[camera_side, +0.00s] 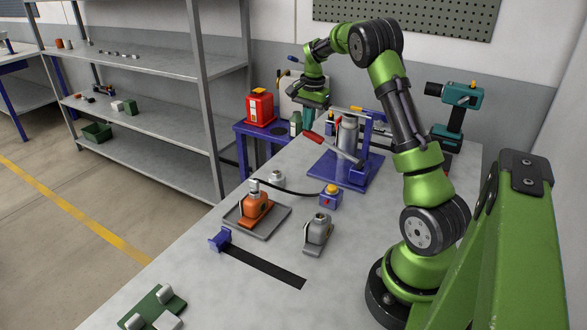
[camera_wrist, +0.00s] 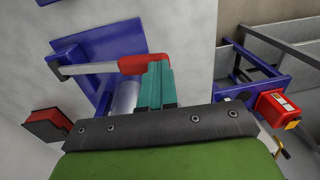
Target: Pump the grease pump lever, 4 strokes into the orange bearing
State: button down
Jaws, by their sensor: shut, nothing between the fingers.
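The grease pump has a grey cylinder (camera_side: 347,136) on a blue base (camera_side: 330,168). Its lever, a grey bar with a red handle (camera_side: 313,137), slants up to the left in the side view. The red handle (camera_wrist: 140,63) also shows in the wrist view. My gripper (camera_side: 307,124) is shut and empty, its teal fingertips (camera_wrist: 157,68) at the red handle, seemingly just above it; whether they touch I cannot tell. The orange bearing (camera_side: 257,208) sits on a grey tray (camera_side: 279,219), with a black hose near its top fitting.
A grey bearing (camera_side: 318,231) and a blue box with a yellow button (camera_side: 330,197) stand nearby on the table. A red container (camera_side: 259,108) stands on a blue side stand behind. A teal drill-like tool (camera_side: 458,103) is at the back right.

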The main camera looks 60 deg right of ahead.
notch_tip(320, 180, up, 8)
jog(key=shift+r, duration=0.2)
dwell(0.6)
jog(key=s+a+n+t, duration=0.2)
jog(key=s+a+n, duration=0.2)
jog(key=a, duration=0.7)
jog(key=s+a+r+n+t+y, duration=0.1)
jog(key=s+a+n, duration=0.4)
jog(key=a, duration=0.7)
jog(key=s+a+r+n+t+y, duration=0.1)
jog(key=s+a+n+t, duration=0.2)
jog(key=a, duration=0.9)
jog(key=s+n, duration=0.2)
jog(key=s, duration=0.2)
jog(key=shift+r, duration=0.15)
jog(key=shift+a, duration=0.1)
